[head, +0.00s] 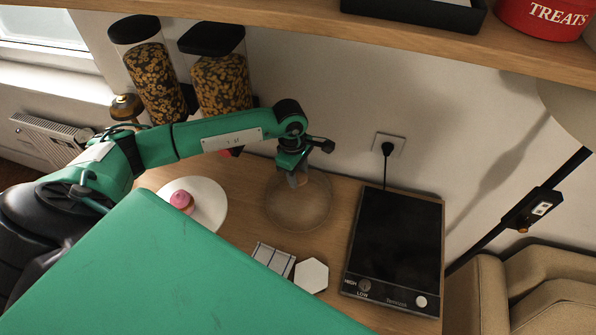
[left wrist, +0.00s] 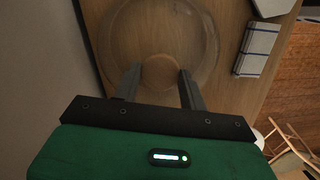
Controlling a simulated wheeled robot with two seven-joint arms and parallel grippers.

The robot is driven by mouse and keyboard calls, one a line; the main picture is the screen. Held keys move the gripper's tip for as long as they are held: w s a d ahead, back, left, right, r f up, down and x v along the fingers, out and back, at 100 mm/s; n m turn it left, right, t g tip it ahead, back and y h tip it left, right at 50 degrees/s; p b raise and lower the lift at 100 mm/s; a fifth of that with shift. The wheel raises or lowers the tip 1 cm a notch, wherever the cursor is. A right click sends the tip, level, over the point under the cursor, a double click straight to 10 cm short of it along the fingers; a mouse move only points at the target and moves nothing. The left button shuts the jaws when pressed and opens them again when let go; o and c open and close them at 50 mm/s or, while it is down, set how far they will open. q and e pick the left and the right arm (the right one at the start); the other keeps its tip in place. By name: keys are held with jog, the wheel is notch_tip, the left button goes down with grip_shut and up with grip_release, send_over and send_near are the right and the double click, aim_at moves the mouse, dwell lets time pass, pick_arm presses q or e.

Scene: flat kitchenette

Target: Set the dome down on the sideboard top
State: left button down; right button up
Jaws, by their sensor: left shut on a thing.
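A clear, see-through dome (head: 298,210) is over the wooden sideboard top (head: 250,230), between the white plate and the hotplate. It looks upright. I cannot tell whether its rim touches the wood. My left gripper (head: 297,180) points down from above and is shut on the top of the dome. In the left wrist view, the dome (left wrist: 207,45) shows as a faint round outline beyond the two fingers (left wrist: 160,80). The part between the fingertips is hard to make out. My right gripper is not in view.
A white plate (head: 215,200) with a pink cupcake (head: 182,201) lies left of the dome. A black hotplate (head: 395,240) is to its right. A striped folded cloth (head: 273,259) and a white hexagonal piece (head: 311,275) lie in front. Cereal dispensers (head: 222,82) stand behind left.

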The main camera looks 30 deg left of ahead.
pick_arm(q)
jog(key=c, duration=0.8)
grip_release()
jog(key=shift+f, duration=0.1)
jog(key=shift+r+p, duration=0.25)
jog(key=shift+p, duration=0.05)
notch_tip(320, 180, up, 12)
jog(key=a+b, duration=0.1)
jog(key=b, duration=0.4)
jog(key=shift+a+f, duration=0.15)
jog(key=shift+a, duration=0.1)
